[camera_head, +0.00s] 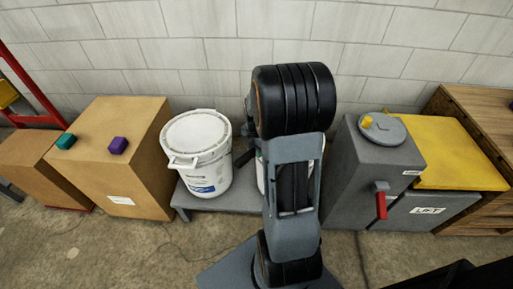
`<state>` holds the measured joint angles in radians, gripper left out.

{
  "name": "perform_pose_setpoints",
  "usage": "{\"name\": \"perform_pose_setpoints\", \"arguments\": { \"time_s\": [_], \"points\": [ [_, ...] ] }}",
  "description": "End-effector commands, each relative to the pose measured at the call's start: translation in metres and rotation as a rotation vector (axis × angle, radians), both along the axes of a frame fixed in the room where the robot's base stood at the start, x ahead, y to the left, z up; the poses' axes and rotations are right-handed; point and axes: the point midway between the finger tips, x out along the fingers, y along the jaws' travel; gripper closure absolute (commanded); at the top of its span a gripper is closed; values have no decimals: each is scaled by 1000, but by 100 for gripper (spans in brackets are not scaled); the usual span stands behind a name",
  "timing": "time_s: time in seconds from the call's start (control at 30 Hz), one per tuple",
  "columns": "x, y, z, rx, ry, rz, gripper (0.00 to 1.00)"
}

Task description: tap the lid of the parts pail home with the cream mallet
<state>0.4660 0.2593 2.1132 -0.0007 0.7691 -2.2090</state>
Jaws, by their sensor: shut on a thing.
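A white pail (206,170) with a blue label stands upright on a low grey bench. Its white lid (196,132) lies on top, and I cannot tell whether it is fully seated. A second white pail (261,173) stands to the right, mostly hidden behind my arm. I cannot tell which is the parts pail. My arm rises in the middle of the view and hides what is behind it. My gripper is hidden there; only dark parts, likely of my wrist, show at the arm's left edge. I see no cream mallet.
Cardboard boxes (112,170) stand at left, with a teal block (66,141) and a purple block (118,145) on top. The grey bench (222,200) is low. At right are a grey cabinet (362,180) with a red handle (381,203), and a yellow-lidded bin (455,160).

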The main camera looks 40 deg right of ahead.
Motion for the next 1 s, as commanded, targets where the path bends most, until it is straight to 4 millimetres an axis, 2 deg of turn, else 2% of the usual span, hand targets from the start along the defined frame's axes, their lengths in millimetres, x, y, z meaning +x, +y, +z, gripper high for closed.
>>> {"name": "perform_pose_setpoints", "arguments": {
  "time_s": [0.03,0.17,0.2,0.47,0.83,1.0],
  "points": [
    [0,0,-9,0,0,0,100],
    [0,0,-22,-1,-1,0,100],
    [0,-1,-17,-2,-2,0,100],
    [0,0,-13,-1,-1,0,100],
    [0,-1,20,-1,-1,0,100],
    [0,0,20,-1,-1,0,100]
  ]
}}
